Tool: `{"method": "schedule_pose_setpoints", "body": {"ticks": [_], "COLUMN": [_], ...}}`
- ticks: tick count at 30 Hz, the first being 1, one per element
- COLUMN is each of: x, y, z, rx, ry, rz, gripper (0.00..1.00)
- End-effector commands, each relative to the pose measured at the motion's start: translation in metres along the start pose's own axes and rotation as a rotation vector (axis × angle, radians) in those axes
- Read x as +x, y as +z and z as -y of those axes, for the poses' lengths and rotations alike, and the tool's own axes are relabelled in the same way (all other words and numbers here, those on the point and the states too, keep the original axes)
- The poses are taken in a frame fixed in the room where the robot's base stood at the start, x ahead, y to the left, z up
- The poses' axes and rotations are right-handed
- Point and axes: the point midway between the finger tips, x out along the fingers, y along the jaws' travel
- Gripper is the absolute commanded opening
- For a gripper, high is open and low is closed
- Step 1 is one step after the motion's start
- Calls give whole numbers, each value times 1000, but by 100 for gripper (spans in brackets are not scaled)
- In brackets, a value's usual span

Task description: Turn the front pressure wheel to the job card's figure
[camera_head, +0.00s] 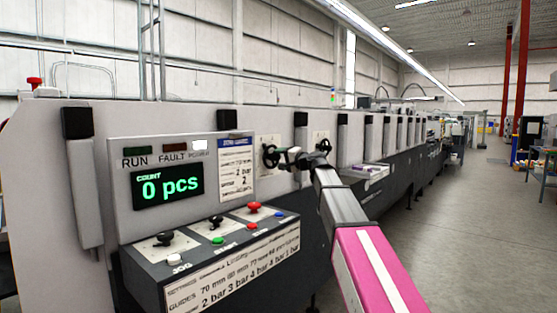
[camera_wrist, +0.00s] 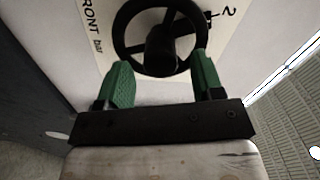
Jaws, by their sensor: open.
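The front pressure wheel (camera_wrist: 160,48) is a black spoked handwheel in the wrist view, on a white plate marked FRONT and bar (camera_wrist: 92,22), with a figure 2 at upper right. My gripper (camera_wrist: 161,60) is open, its green fingertips on either side of the wheel's lower part. I cannot tell whether they touch the rim. In the head view the wheel (camera_head: 268,156) is edge-on at the machine's side, my gripper (camera_head: 285,156) close at its right.
A control panel shows a 0 pcs display (camera_head: 167,188), with coloured buttons and black knobs on the console (camera_head: 215,235) below. A second white plate (camera_head: 320,138) is behind my wrist. The long machine recedes to the right; the aisle floor (camera_head: 455,240) is clear.

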Motion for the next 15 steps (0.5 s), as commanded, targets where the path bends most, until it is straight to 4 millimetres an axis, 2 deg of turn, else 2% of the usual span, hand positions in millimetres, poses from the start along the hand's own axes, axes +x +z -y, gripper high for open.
{"method": "schedule_pose_setpoints", "body": {"ticks": [1,9,15], "x": [-11,-62,-85], "y": [2,2,1], "z": [0,0,0], "rx": [0,-1,0], "ry": [0,1,0], "rz": [-2,-1,0], "gripper": [61,61,61]}}
